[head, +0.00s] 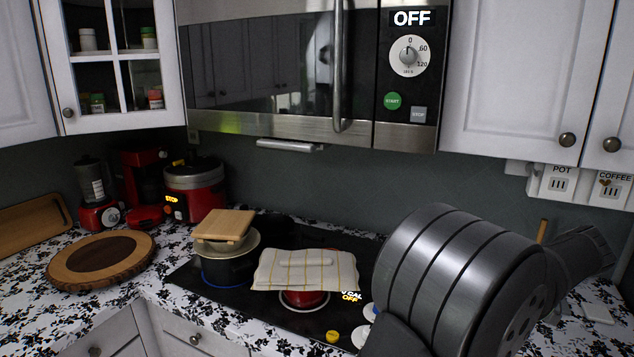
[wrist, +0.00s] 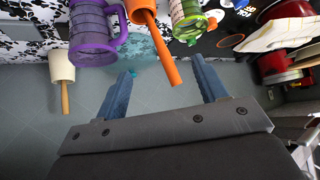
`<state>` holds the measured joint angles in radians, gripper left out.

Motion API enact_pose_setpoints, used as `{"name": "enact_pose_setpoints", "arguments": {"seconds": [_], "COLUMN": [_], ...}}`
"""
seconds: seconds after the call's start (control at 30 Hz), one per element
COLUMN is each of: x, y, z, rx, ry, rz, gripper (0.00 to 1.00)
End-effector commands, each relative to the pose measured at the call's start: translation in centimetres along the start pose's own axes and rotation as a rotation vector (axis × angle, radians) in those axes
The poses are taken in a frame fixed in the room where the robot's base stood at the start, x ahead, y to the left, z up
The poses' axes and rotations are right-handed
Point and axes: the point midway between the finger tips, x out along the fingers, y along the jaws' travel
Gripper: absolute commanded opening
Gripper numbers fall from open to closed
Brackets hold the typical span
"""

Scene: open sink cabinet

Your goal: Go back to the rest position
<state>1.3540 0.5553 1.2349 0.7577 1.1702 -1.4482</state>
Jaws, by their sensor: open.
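My gripper (wrist: 163,67) shows in the wrist view with its two blue fingers spread apart. Nothing is held between them, and grey floor shows behind the fingers. An orange-handled utensil (wrist: 160,52) lies beyond the gap between the fingertips; I cannot tell how far away it is. In the head view my dark grey arm fills the lower right, and my gripper cannot be made out there.
In the head view, a dark pot (head: 228,268) and a cloth-covered red pot (head: 304,299) stand on the cooktop. A microwave (head: 300,70) hangs above.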

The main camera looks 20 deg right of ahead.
Motion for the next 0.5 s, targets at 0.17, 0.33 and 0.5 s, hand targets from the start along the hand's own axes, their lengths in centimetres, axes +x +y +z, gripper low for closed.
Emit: {"name": "enact_pose_setpoints", "arguments": {"seconds": [0.17, 0.33, 0.5], "x": [0.7, 1.4, 2.3], "y": [-2.7, -5.3, -8.0], "z": [-0.5, -0.8, -1.3], "rx": [0.047, 0.097, 0.157], "ry": [0.003, 0.007, 0.01], "rz": [0.041, 0.087, 0.142], "gripper": [0.65, 0.65, 0.65]}}
